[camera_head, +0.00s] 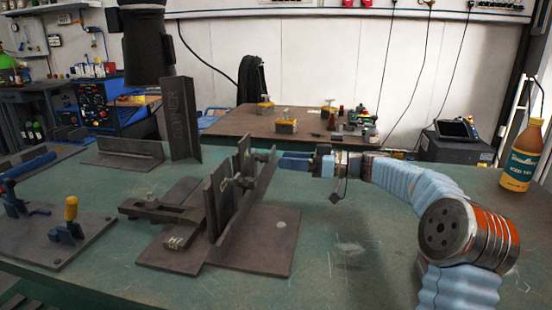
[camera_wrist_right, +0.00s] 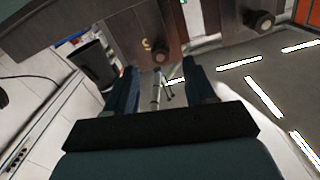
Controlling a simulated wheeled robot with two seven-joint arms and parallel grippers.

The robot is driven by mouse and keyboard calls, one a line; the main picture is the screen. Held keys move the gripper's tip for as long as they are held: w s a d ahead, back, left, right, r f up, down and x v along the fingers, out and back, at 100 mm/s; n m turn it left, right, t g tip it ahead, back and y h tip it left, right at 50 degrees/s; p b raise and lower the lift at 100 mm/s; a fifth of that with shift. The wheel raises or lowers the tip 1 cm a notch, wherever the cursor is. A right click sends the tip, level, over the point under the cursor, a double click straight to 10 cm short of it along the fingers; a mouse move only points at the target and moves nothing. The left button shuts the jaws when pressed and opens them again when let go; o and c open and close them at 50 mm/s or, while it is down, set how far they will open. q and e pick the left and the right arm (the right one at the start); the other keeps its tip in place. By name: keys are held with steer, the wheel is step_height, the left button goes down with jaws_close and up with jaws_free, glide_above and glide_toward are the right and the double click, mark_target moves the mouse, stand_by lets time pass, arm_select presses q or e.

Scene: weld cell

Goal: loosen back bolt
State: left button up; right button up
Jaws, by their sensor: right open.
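The fixture (camera_head: 253,262) is a dark steel base with upright plates, standing on the green table. Its bolts include a back bolt (camera_head: 262,157) at the far end of the upright plates and another bolt (camera_head: 229,183) nearer the front. My right gripper (camera_head: 282,161) reaches in from the right, its blue fingers level beside the back end of the plates. In the right wrist view its two fingers (camera_wrist_right: 160,78) are apart, with a thin rod-like shape between them. A round bolt head (camera_wrist_right: 162,55) lies just beyond the fingertips; contact cannot be told. My left gripper is not in view.
Clamp tools (camera_head: 68,225) stand on a plate at the left. Angle pieces (camera_head: 182,120) stand behind the fixture. The green table (camera_head: 350,265) is bare at front right.

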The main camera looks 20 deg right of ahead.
mark_target(268, 158)
steer(key=shift+x, duration=2.25)
jaws_close()
steer(key=shift+n, duration=3.3)
